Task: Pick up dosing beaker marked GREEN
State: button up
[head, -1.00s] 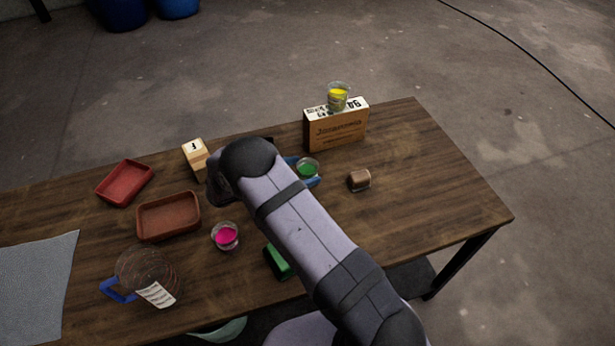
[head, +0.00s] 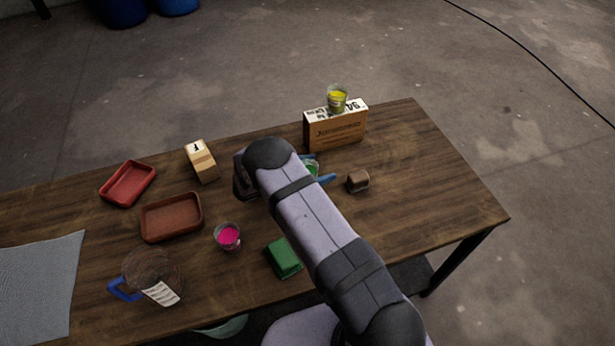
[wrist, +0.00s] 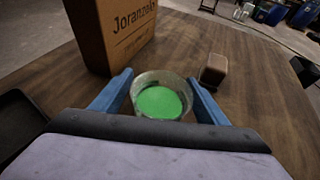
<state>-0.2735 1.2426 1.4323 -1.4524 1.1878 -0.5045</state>
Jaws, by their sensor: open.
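The beaker with green contents (wrist: 160,100) stands on the table between the two blue fingers of my gripper (wrist: 157,97) in the wrist view. The fingers are open, one on each side of it; whether they touch it I cannot tell. In the head view the green beaker (head: 312,167) is mostly hidden behind my arm, and a blue finger of my gripper (head: 326,179) shows beside it. A beaker with pink contents (head: 228,237) stands on the table left of my arm. A beaker with yellow contents (head: 337,98) stands on top of a cardboard box.
The cardboard box (head: 335,131) stands close behind the green beaker. A small brown block (head: 358,180) lies to its right. A green block (head: 283,258), two red trays (head: 171,217) (head: 127,184), a tan box (head: 202,161) and a jug with blue handle (head: 152,275) lie leftward. The table's right end is clear.

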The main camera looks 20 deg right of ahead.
jog(key=c, duration=1.2)
jog(key=shift+r, duration=0.15)
jog(key=shift+r+b, duration=1.1)
jog(key=shift+r, duration=3.75)
